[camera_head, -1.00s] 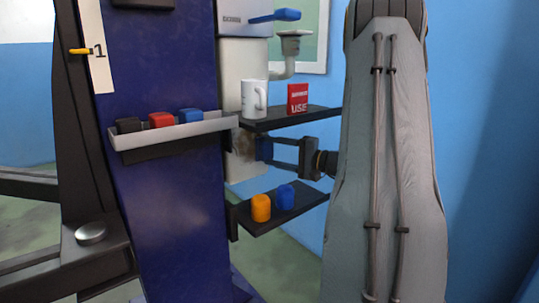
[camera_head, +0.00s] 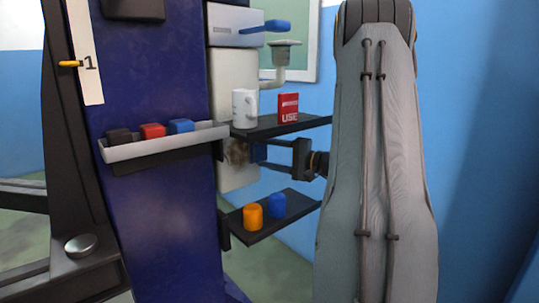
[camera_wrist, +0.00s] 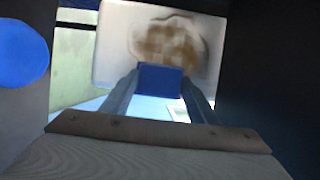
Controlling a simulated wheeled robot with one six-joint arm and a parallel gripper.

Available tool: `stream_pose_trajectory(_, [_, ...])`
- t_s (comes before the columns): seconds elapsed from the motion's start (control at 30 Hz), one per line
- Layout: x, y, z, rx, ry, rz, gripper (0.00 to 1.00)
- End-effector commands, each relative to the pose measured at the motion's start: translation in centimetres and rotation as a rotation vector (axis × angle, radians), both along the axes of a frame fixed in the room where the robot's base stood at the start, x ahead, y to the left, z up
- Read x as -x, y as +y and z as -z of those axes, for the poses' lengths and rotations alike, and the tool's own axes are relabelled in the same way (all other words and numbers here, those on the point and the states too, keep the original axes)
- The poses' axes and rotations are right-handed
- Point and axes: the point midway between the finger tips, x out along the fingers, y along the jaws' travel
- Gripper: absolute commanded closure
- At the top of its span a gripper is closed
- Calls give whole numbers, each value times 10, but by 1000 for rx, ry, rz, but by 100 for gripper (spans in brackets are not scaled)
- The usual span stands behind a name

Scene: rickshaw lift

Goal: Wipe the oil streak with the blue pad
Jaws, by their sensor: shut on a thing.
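The oil streak is a brown smear (camera_head: 236,153) on the white panel (camera_head: 236,178) below the upper shelf. It also shows in the wrist view (camera_wrist: 168,38), with the panel filling the upper middle. My gripper (camera_head: 262,153) reaches in from the right, between the two black shelves. Its fingers are shut on the blue pad (camera_wrist: 160,79), which faces the panel just below the middle of the smear in the wrist view. I cannot tell whether the pad touches the panel. In the head view the pad is small and dark beside the smear.
An orange piece (camera_head: 252,216) and a blue piece (camera_head: 277,205) sit on the lower shelf (camera_head: 265,228). A grey tray (camera_head: 165,142) holds black, red and blue blocks.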

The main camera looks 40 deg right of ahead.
Motion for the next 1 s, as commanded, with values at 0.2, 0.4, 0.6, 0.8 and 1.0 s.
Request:
stream_pose_trajectory(0.2, [2,17,0,-1,0,1,64])
stream_pose_trajectory(0.4, [3,24,0,0,0,1,64])
stream_pose_trajectory(0.6, [2,35,0,0,0,0,64])
stream_pose_trajectory(0.8, [1,52,0,-1,0,-1,64])
stream_pose_trajectory(1.0, [1,60,0,0,0,-1,64])
